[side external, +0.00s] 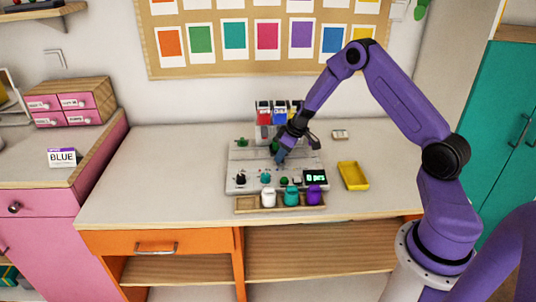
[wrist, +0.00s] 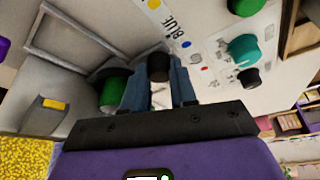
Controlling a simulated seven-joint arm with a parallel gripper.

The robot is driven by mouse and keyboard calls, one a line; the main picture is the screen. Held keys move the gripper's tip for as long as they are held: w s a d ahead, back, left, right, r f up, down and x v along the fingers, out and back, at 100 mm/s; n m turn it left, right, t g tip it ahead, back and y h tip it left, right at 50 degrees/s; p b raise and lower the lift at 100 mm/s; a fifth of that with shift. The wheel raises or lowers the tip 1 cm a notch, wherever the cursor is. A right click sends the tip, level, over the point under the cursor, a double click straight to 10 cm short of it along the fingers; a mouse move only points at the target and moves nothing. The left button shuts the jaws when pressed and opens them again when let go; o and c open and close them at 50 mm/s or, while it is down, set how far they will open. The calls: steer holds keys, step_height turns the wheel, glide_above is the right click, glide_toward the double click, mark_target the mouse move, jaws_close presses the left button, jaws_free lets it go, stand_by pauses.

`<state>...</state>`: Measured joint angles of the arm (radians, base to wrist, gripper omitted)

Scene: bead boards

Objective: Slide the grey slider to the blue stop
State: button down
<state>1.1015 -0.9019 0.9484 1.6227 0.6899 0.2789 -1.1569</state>
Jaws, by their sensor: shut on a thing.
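The grey-white board (side external: 240,183) lies on the counter. My gripper (side external: 280,160) reaches down over its middle. In the wrist view my gripper (wrist: 160,92) is shut on a dark knob (wrist: 158,66), which looks like the grey slider's. The fingers hide its lower part and most of the slot. Beyond the knob, a printed word BLUE (wrist: 174,30) and a small blue dot (wrist: 187,44) mark the blue stop on the board, a little apart from the knob. A yellow dot (wrist: 153,4) and a red dot (wrist: 205,68) also show. In the side view the slider is hidden by my gripper.
Green (wrist: 115,90), teal (wrist: 243,48) and black (wrist: 248,78) knobs stand on the board around my gripper. A wooden tray (side external: 240,206) with white, teal and purple bottles sits in front. A yellow tray (side external: 353,176) is at the right. The counter's left is clear.

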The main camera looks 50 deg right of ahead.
steer(key=shift+s+d, duration=0.4)
steer(key=c, duration=0.9)
jaws_free()
steer(key=v, duration=1.7)
steer(key=shift+s+r, duration=0.15)
